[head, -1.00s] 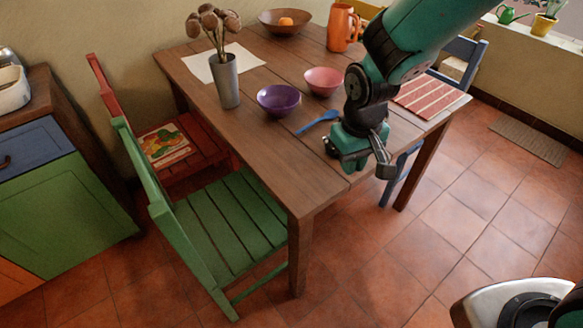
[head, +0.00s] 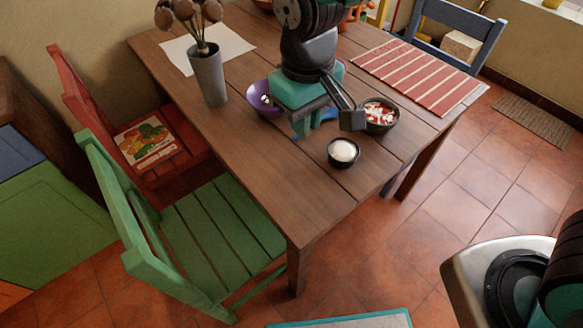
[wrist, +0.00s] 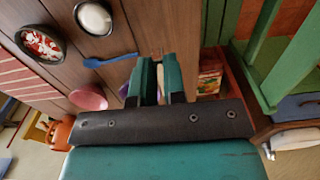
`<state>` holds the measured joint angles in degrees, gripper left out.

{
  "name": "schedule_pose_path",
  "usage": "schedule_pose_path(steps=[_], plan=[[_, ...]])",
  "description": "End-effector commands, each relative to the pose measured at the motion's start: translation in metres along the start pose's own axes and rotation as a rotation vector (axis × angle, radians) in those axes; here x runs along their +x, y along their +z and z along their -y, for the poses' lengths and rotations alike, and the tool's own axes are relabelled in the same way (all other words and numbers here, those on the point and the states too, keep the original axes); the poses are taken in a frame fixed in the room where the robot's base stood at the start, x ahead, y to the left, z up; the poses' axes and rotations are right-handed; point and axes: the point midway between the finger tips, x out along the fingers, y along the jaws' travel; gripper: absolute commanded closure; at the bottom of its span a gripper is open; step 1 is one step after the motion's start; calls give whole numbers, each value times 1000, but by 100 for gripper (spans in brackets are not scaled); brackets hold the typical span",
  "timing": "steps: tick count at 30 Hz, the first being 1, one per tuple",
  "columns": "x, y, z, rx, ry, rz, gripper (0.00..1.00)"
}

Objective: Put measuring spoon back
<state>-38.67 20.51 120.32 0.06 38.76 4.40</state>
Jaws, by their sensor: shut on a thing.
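My gripper (head: 303,122) points down over the table beside the purple bowl (head: 258,104). In the wrist view its two teal fingers (wrist: 153,80) are close together, with a narrow pale piece (wrist: 161,84) between them. I take this as the measuring spoon, but most of it is hidden and I cannot make out its shape. A blue spoon lies on the table and shows whole in the wrist view (wrist: 108,60). In the head view it is partly hidden behind my gripper. The purple bowl has some white stuff in it.
A small dark bowl of white stuff (head: 343,152) and a dark bowl of red and white food (head: 380,114) stand right of my gripper. A grey vase (head: 209,78) stands left. The table's front part is clear. A green chair (head: 205,225) stands beside it.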

Motion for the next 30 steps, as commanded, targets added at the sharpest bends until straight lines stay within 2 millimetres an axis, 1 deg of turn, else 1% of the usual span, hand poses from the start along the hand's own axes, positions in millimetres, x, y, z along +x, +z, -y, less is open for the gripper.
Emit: schedule_pose_path(steps=[12, 15, 18, 23, 27, 30], plan=[[112, 3, 1, -2, 1, 10, 100], [134, 2, 1, -2, 0, 7, 100], [148, 2, 1, -2, 0, 5, 100], [162, 2, 1, -2, 0, 4, 100], [183, 2, 1, -2, 0, 5, 100], [192, 2, 1, -2, 0, 3, 100]])
